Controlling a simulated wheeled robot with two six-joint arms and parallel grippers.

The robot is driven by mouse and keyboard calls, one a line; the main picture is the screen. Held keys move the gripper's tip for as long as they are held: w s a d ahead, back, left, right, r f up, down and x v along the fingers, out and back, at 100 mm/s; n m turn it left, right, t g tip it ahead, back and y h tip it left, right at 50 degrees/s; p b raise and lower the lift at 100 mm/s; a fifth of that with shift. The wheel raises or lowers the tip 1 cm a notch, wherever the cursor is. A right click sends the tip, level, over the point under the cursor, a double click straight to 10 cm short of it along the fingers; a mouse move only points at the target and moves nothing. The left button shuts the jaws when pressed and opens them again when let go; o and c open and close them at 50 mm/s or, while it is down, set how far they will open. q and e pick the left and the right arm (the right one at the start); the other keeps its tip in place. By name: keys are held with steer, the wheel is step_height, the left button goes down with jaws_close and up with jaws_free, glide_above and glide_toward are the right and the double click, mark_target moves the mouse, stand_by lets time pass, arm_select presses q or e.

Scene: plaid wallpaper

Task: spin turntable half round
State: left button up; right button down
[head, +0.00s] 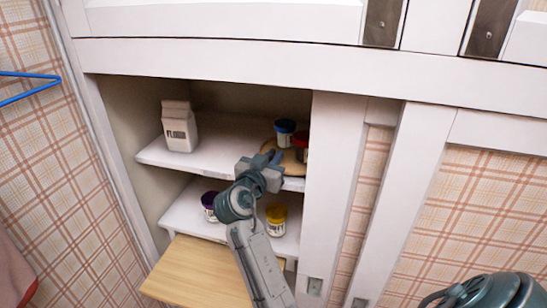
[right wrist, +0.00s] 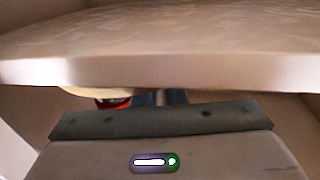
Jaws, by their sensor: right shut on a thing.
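The turntable (head: 294,168), a round wooden disc, sits on the upper shelf, partly hidden behind the cabinet's upright. A blue jar with a white label (head: 285,134) and a red jar (head: 302,142) stand on it; the red one is half hidden. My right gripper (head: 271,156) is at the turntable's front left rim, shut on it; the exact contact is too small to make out. My left gripper is not in view.
A flour carton (head: 180,128) stands on the upper shelf (head: 215,150) to the left. A purple jar (head: 209,205) and a yellow jar (head: 276,218) stand on the lower shelf. A wooden board (head: 190,275) juts out below. A white upright (head: 330,190) closes the right side.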

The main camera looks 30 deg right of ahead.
steer(key=shift+s+d+n+t+y, duration=0.15)
steer(key=shift+s+n+t+y, duration=0.35)
steer(key=shift+n+t, duration=0.2)
steer(key=shift+s+d+n+t+y, duration=0.1)
steer(key=shift+s+n+t+y, duration=0.3)
steer(key=shift+n+t+y, duration=0.3)
steer(key=shift+s+d+t, duration=0.2)
steer(key=shift+s+t, duration=0.3)
steer(key=c, duration=1.6)
jaws_free()
steer(key=shift+o, duration=0.6)
steer(key=shift+w+d+f, duration=0.1)
steer(key=shift+d, duration=0.1)
steer(key=shift+a, duration=0.15)
